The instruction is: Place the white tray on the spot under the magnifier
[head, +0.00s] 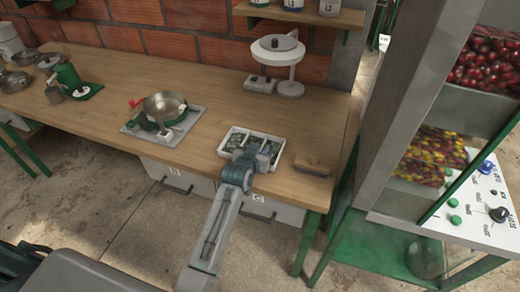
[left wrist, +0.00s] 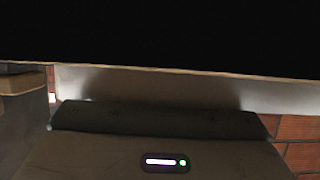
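The white tray (head: 279,157) is a shallow rectangular tray with dark green contents in compartments, near the front edge of the wooden bench. My left gripper (head: 250,152) reaches over the tray's near side and hides part of it. In the left wrist view, a pale band (left wrist: 160,90) and a black area fill the space close ahead; the fingertips cannot be made out, so its grip is unclear. The magnifier (head: 283,56), a white stand with a round head, stands at the back right of the bench. My right gripper is not in view.
A wooden block (head: 311,165) lies right of the tray. A metal bowl on a square plate (head: 165,106) stands to the left. A small grey-white device (head: 259,84) sits beside the magnifier base. The bench between tray and magnifier is free.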

